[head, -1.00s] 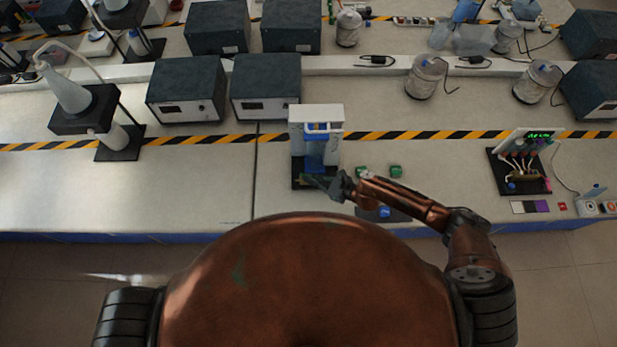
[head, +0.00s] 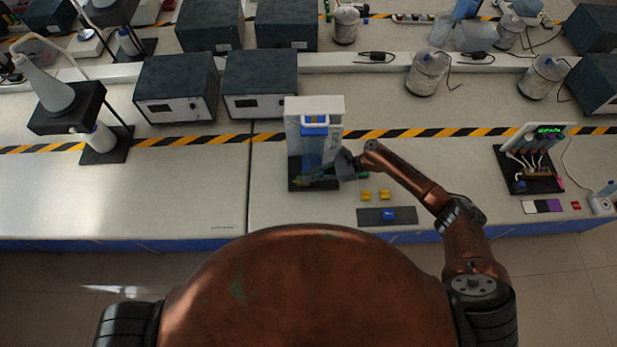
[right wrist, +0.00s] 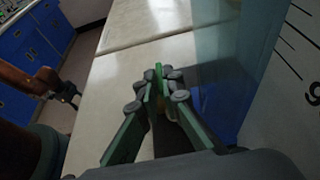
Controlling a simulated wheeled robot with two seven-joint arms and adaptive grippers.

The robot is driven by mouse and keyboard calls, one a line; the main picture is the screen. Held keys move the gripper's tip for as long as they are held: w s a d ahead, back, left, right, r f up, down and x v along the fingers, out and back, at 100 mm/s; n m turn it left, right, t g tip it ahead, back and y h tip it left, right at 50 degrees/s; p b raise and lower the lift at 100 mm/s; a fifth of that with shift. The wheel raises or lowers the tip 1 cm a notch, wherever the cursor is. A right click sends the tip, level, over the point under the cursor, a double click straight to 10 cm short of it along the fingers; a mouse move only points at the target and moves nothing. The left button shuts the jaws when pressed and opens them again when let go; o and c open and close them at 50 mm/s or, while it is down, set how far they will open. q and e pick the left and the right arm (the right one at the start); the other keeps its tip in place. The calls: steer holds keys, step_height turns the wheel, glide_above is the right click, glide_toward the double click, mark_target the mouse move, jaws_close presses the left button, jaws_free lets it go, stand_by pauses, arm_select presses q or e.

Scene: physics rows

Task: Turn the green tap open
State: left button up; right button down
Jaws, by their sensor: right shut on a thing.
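A dispenser with a white back panel and a blue container (head: 316,147) stands on a black base on the bench. My right gripper (head: 318,174) reaches in from the right, low at the front of the container. In the right wrist view its fingers (right wrist: 160,88) are closed together on a thin bright green piece, the green tap (right wrist: 159,72). The fingers hide most of the tap, so its angle cannot be told. The blue container (right wrist: 215,70) is close on the right there. My left gripper (right wrist: 68,93) shows small and dark at the left; its jaws are unclear.
Yellow blocks (head: 375,195), a green block (head: 364,175) and a blue block (head: 389,214) on a dark mat lie right of the dispenser. Grey boxes (head: 260,85) stand behind it. The bench to its left is clear.

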steer(key=shift+a+r, duration=0.1)
steer(key=c, duration=2.1)
jaws_free()
steer(key=shift+d, duration=0.35)
steer(key=v, duration=1.1)
steer(key=shift+d, duration=0.2)
steer(key=shift+r, duration=0.1)
